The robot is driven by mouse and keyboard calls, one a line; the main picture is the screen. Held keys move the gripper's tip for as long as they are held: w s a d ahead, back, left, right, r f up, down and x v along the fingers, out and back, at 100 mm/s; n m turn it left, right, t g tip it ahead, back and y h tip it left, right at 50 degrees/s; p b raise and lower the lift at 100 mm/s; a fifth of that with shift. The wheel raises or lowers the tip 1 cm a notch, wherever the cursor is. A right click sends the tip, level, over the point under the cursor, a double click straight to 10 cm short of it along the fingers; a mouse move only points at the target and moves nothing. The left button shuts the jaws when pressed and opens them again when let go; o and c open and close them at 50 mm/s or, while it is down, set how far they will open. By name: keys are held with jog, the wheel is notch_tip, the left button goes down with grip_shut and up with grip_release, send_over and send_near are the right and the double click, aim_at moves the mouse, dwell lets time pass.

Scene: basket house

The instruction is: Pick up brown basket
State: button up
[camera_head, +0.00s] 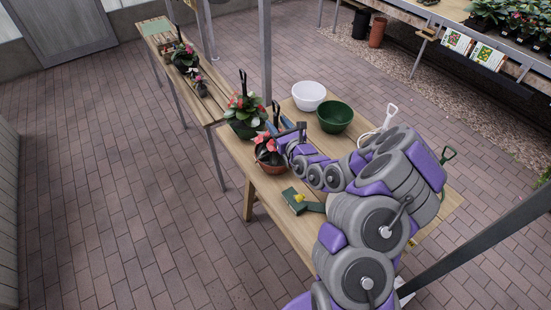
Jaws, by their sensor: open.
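A brown basket-like pot (272,168) with a red-and-green plant stands upright near the left edge of the front wooden table (270,204). My gripper (281,132) is open just above and to the right of the plant, at the end of my purple and grey arm. The gripper is small in the view, and I cannot tell whether a finger touches the leaves. The arm hides much of the right side of the table.
A white bowl (309,95) and a green bowl (334,116) stand behind the arm. A dark pot with a red plant (245,122) is close behind the brown one. A green box (296,199) with a yellow top lies nearby. Metal posts stand around; the brick floor at left is clear.

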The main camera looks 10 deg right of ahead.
aim_at(278, 122)
jog(key=w, duration=0.2)
jog(key=w+b, duration=0.1)
jog(key=shift+w+f, duration=0.25)
jog(key=shift+w+a+r, duration=0.15)
jog(key=shift+w+a, duration=0.3)
jog(key=shift+w, duration=0.1)
jog(key=shift+d, duration=0.1)
grip_shut()
dwell(0.7)
